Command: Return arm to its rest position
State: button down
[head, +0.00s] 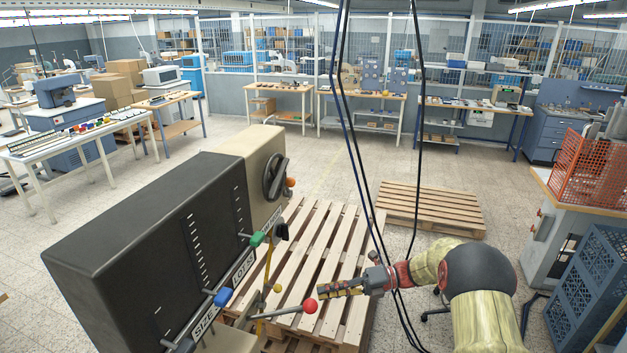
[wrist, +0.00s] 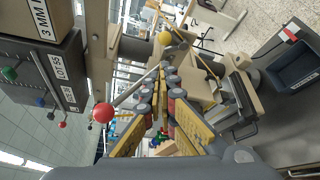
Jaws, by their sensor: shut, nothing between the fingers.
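My arm (head: 478,275) reaches in from the lower right of the head view. My gripper (head: 322,293) points left, toward the dark machine box (head: 140,235). Its fingers are shut and empty, and their tips come together in the wrist view (wrist: 160,80). A lever with a red ball knob (head: 310,305) is close to the fingertips in the head view. In the wrist view the red knob (wrist: 103,112) is left of the fingers, and a yellow ball knob (wrist: 165,38) is beyond the tips. I cannot tell whether the fingers touch the lever.
Wooden pallets (head: 430,207) lie on the floor behind the arm. Black cables (head: 345,110) hang across the middle. A blue crate (head: 590,285) and an orange mesh guard (head: 588,170) stand at the right. A green knob (head: 258,238) and a blue knob (head: 223,297) stick out from the machine.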

jog(key=s+d+f+n+g+h, duration=0.1)
jog(key=s+f+n+h, duration=0.2)
jog(key=s+f+n, duration=0.35)
jog(key=s+d+f+n+t+h+b, duration=0.2)
jog(key=s+d+n+h+b, duration=0.2)
jog(key=s+n+b, duration=0.4)
jog(key=s+d+f+n+t+h+b, duration=0.3)
jog(key=s+d+n+h+b, duration=0.1)
jog(key=s+n+b, duration=0.4)
jog(key=s+d+f+n+t+h+b, duration=0.2)
jog(key=s+d+n+h+b, duration=0.3)
jog(key=s+n+b, duration=0.3)
jog(key=s+t+b, duration=0.1)
jog(key=s+b, duration=0.3)
jog(key=b, duration=0.1)
jog(key=shift+f+n+b, duration=0.2)
jog(key=shift+n+b, duration=0.15)
